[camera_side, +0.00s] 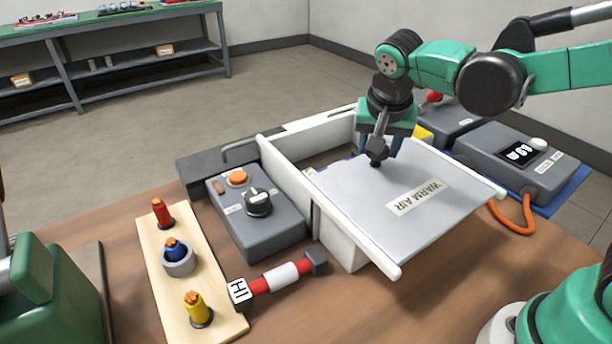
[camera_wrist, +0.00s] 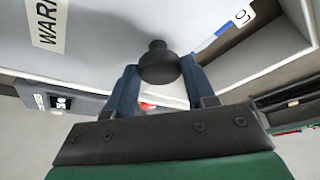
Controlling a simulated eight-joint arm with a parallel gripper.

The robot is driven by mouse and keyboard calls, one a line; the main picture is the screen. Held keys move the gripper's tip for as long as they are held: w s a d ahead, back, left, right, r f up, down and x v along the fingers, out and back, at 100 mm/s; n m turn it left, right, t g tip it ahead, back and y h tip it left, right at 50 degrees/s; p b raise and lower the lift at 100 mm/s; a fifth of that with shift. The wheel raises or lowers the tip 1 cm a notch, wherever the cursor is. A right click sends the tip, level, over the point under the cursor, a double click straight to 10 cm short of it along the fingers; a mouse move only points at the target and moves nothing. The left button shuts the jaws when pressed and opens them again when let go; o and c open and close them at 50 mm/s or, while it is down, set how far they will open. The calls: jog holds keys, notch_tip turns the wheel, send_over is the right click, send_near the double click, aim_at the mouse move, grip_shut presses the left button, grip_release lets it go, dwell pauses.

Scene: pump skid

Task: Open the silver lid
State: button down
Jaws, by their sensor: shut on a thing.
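The silver lid (camera_side: 395,190) is a flat grey panel marked WARM AIR. It lies between two white rails on a white box (camera_side: 342,238), and its near end reaches past the box front. A gap at the far left end of the lid shows part of the inside. My gripper (camera_side: 378,158) is at the lid's far end, shut on its dark knob (camera_side: 376,148). In the wrist view, the blue fingers of my gripper (camera_wrist: 162,80) stand on both sides of the knob (camera_wrist: 160,64), with the lid (camera_wrist: 110,40) behind it.
A grey control box (camera_side: 265,225) with an orange button and black dial stands left of the white box. A board (camera_side: 178,285) with coloured plugs and a red-and-white pipe (camera_side: 280,277) lie nearer. A grey unit with a display (camera_side: 525,160) and orange cable stands right.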

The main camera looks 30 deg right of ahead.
jog(key=shift+s+r, duration=0.1)
jog(key=shift+s, duration=0.05)
jog(key=shift+c, duration=1.5)
grip_release()
jog(key=shift+v, duration=2.8)
jog(key=shift+s, duration=0.1)
